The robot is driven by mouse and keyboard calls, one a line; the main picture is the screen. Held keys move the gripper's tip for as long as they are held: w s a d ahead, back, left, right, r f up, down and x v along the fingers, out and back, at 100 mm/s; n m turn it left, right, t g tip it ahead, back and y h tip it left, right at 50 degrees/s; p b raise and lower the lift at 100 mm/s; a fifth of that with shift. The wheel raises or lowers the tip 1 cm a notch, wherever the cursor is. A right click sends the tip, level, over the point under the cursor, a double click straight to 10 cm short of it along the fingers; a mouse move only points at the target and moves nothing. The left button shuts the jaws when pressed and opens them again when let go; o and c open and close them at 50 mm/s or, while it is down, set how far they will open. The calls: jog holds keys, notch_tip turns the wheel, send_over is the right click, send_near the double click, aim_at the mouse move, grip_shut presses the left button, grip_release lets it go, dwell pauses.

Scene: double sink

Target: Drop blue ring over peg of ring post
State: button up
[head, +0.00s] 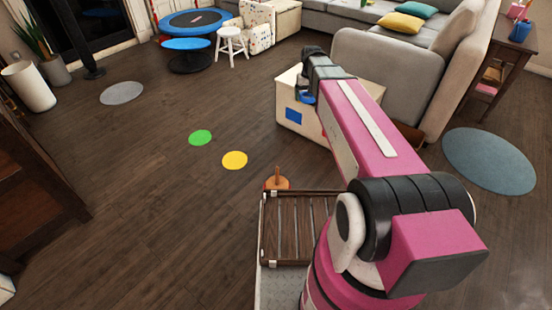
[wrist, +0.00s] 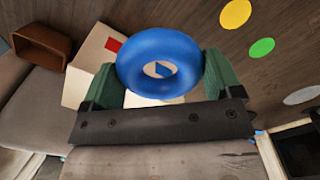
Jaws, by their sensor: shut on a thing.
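The blue ring (wrist: 158,42) fills the middle of the wrist view, held between the two green fingers of my gripper (wrist: 160,76). Its hole faces the camera, and the box shows through it. In the head view my gripper (head: 309,90) is far out at the end of the arm, with a small part of the ring (head: 308,99) showing below it. The ring post (head: 277,183), an orange base with a thin upright peg, stands at the far left corner of the slatted rack, nearer than my gripper and to its left. The post is not seen in the wrist view.
A slatted rack (head: 300,246) lies beside my arm. A cream box (head: 288,113) with coloured patches is below my gripper. A grey sofa (head: 385,72) stands behind. Green (head: 200,138) and yellow (head: 234,160) discs lie on the open wooden floor to the left.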

jog(key=a+f+n, duration=0.1)
jog(key=a+f, duration=0.3)
jog(key=f, duration=0.9)
jog(key=a+f+n, duration=0.1)
jog(key=a+f, duration=0.3)
jog(key=f, duration=0.9)
jog(key=a+f+n, duration=0.1)
jog(key=a+f, duration=0.3)
jog(key=f, duration=0.8)
jog(key=shift+w+a+f, duration=0.25)
jog(key=shift+a+f, duration=0.05)
jog(key=shift+f, duration=0.1)
jog(key=shift+f, duration=0.15)
send_over(277, 178)
jog(key=w, duration=0.1)
jog(key=shift+f, duration=4.35)
jog(key=shift+d, duration=0.1)
jog(key=o, duration=0.7)
